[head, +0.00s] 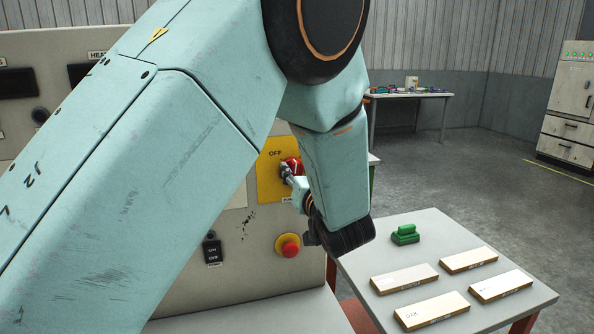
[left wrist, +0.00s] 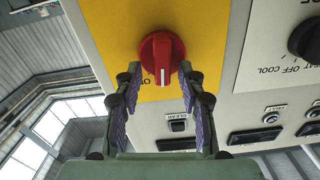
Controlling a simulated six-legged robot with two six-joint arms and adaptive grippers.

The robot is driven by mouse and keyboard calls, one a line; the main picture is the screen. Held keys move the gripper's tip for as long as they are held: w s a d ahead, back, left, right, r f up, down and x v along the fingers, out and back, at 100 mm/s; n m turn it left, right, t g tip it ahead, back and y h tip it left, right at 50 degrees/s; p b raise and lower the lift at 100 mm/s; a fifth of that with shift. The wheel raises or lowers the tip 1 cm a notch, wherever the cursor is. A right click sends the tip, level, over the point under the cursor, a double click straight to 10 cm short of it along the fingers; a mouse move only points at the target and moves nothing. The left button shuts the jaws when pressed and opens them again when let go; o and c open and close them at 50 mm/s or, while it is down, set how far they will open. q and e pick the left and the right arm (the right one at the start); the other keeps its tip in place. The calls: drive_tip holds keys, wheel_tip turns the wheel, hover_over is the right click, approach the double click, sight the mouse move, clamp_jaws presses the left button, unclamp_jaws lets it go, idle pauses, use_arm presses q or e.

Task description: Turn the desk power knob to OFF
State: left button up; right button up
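The red power knob (left wrist: 161,60) sits on a yellow plate (left wrist: 113,27) on the press panel. In the head view the knob (head: 291,166) is partly hidden by my left arm and gripper, beside the word OFF on the yellow plate (head: 268,182). My left gripper (left wrist: 160,80) is open. Its two fingertips are on either side of the knob's near end, with gaps visible between them and the knob. A white mark on the knob points toward my gripper in the wrist view. My right gripper is in neither view.
A red emergency button (head: 288,246) and a small black switch (head: 212,250) are lower on the panel. A grey table (head: 440,232) at right holds several labelled blocks and a green object (head: 405,235). A black selector knob (left wrist: 306,40) is beside the yellow plate.

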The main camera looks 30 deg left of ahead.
use_arm(q)
drive_tip(key=shift+a, duration=0.15)
drive_tip(key=shift+s+r, duration=0.3)
drive_tip(key=shift+c, duration=0.6)
drive_tip(key=shift+d, duration=0.2)
drive_tip(key=shift+c, duration=0.8)
drive_tip(key=shift+w+f, duration=0.2)
drive_tip(key=shift+w, duration=0.05)
drive_tip(key=c, duration=0.3)
drive_tip(key=shift+a, duration=0.1)
clamp_jaws()
